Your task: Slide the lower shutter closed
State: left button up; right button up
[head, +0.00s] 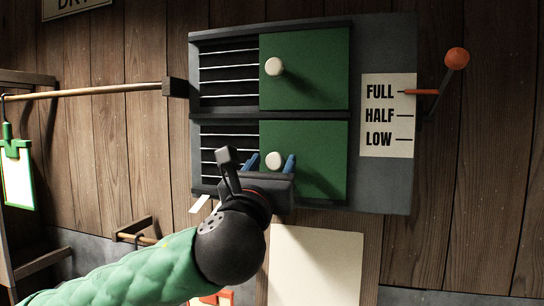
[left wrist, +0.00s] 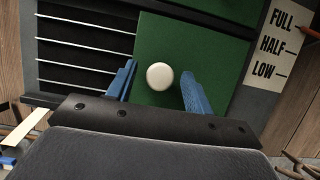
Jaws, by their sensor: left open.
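The lower shutter (head: 318,158) is a green panel covering the right part of the lower opening. Dark slots with pale slats (head: 224,148) show uncovered to its left. Its round cream knob (head: 274,161) sits near the panel's left edge. My left gripper (head: 273,165) is open, its blue fingers on either side of the knob. In the left wrist view the knob (left wrist: 160,76) lies between the two fingers (left wrist: 157,88), with a gap visible on each side. Whether the fingertips reach the panel is unclear. My right gripper is not in view.
The upper shutter (head: 322,68) is a like green panel with its own knob (head: 274,66). A lever with an orange ball (head: 456,58) stands right of the FULL/HALF/LOW label (head: 388,137). A wooden rod (head: 90,93) runs at left. A pale board (head: 316,265) is below.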

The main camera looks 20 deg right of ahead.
pick_arm(q)
jog(key=shift+w+d+r, duration=0.1)
jog(key=shift+w+d, duration=0.05)
jog(key=shift+w, duration=0.05)
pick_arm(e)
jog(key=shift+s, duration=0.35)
pick_arm(q)
jog(key=shift+c, duration=0.2)
